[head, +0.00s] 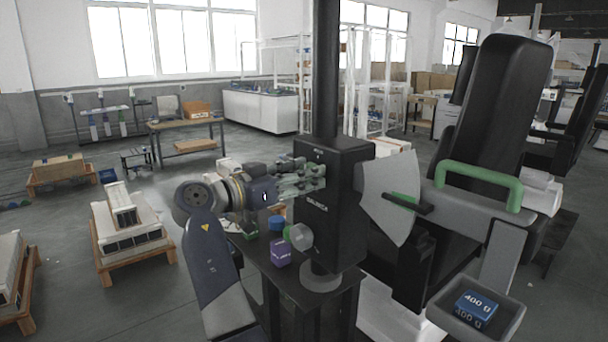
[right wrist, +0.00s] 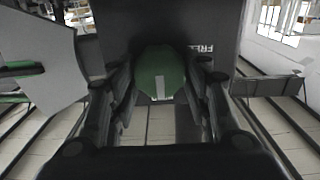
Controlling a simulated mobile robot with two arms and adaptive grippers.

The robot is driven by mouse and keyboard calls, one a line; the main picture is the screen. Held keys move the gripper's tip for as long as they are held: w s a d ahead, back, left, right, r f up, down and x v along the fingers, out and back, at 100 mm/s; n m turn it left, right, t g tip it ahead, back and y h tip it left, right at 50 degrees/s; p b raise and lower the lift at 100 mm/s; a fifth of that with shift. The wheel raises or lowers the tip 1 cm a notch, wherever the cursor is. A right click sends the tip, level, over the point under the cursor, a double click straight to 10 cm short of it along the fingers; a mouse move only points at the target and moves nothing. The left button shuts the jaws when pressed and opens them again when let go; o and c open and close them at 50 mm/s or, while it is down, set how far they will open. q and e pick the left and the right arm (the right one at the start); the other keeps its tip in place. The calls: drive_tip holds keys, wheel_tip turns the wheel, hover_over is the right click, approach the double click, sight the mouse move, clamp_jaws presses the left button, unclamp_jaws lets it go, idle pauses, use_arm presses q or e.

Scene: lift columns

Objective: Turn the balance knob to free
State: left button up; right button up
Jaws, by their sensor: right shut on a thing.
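The balance knob (right wrist: 152,70) is green with a white mark and sits between the fingers of my right gripper (right wrist: 160,82) in the right wrist view. The word FREE (right wrist: 203,48) shows upside down on the dark housing beside the knob, at upper right. The white mark is on the knob's lower side there, not toward that word. In the head view my right gripper (head: 306,178) is shut at the left face of the black housing (head: 338,215), and its fingers largely hide the knob. My left gripper is not in view.
A grey round part with a green side (head: 299,237) sits lower on the housing. Blue (head: 275,223) and purple (head: 281,253) blocks stand nearby. A pale quadrant plate (head: 386,192), a green handle (head: 480,184) and a tray (head: 507,322) with a blue 400 g block (head: 477,308) are at right.

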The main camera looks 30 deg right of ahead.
drive_tip(key=shift+n, duration=0.5)
drive_tip(key=shift+w+n+p, duration=0.15)
drive_tip(key=shift+n+p, duration=2.2)
drive_tip(key=shift+n, duration=1.9)
drive_tip(key=shift+w+n+p, duration=0.15)
drive_tip(key=shift+n+p, duration=2.15)
drive_tip(key=shift+n, duration=1.95)
drive_tip(key=shift+f, duration=0.1)
drive_tip(key=o, duration=0.8)
drive_tip(key=shift+o, duration=1.1)
drive_tip(key=shift+d+f, duration=0.1)
drive_tip(key=shift+f, duration=0.05)
